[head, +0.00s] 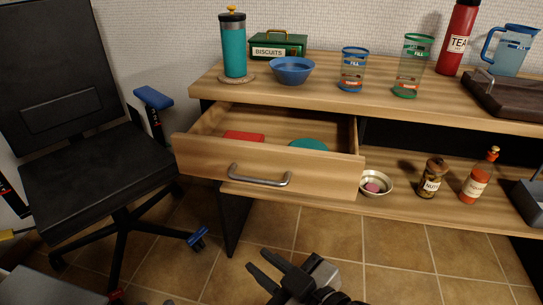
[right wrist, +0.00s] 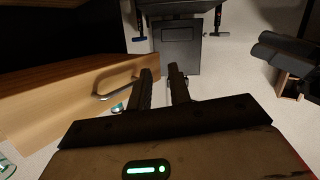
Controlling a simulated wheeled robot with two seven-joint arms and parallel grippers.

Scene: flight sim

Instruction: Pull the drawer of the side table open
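The wooden side table (head: 440,205) has its drawer (head: 210,160) standing well out from the body. A red item (head: 244,136) and a teal round item (head: 308,144) lie inside the drawer. The curved metal handle (head: 258,179) is on the drawer front. My right gripper (head: 258,260) is below and in front of the handle in the head view, apart from it. In the right wrist view its fingers (right wrist: 161,72) are spread with nothing between them, and the handle (right wrist: 112,90) is beside them on the left. My left gripper is in neither view.
A black office chair (head: 85,165) stands left of the drawer. The tabletop holds a teal press, a blue bowl (head: 292,70), glasses and a dark tray (head: 505,95). The tiled floor below the drawer is open.

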